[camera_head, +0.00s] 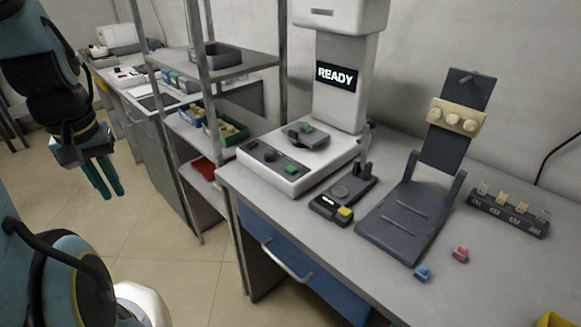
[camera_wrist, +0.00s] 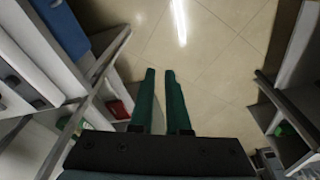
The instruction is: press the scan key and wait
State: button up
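A white machine (camera_head: 345,100) stands on the bench, and its screen (camera_head: 337,76) reads READY. Its front panel carries a green key (camera_head: 292,169), a dark round knob (camera_head: 270,157) and a small light. No label naming a scan key is readable. A dark piece with a green top (camera_head: 307,128) rests on the machine's base. A small dark device (camera_head: 331,207) with a lit display and a yellow key (camera_head: 345,212) stands in front. My gripper (camera_head: 108,190) hangs over the floor at left, far from the keys. Its green fingers are apart and empty in the wrist view (camera_wrist: 160,78).
A metal shelf rack (camera_head: 215,70) with bins stands between my gripper and the machine. A dark stand (camera_head: 405,215) holds a beige part (camera_head: 458,118). Blue (camera_head: 422,273) and pink (camera_head: 460,253) pieces lie near a dark slotted block (camera_head: 508,212). Floor below my gripper is clear.

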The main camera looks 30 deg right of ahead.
aim_at(290, 169)
jog(key=i+z, duration=0.2)
jog(key=z, duration=0.3)
jog(key=i+z, duration=0.2)
jog(key=z, duration=0.25)
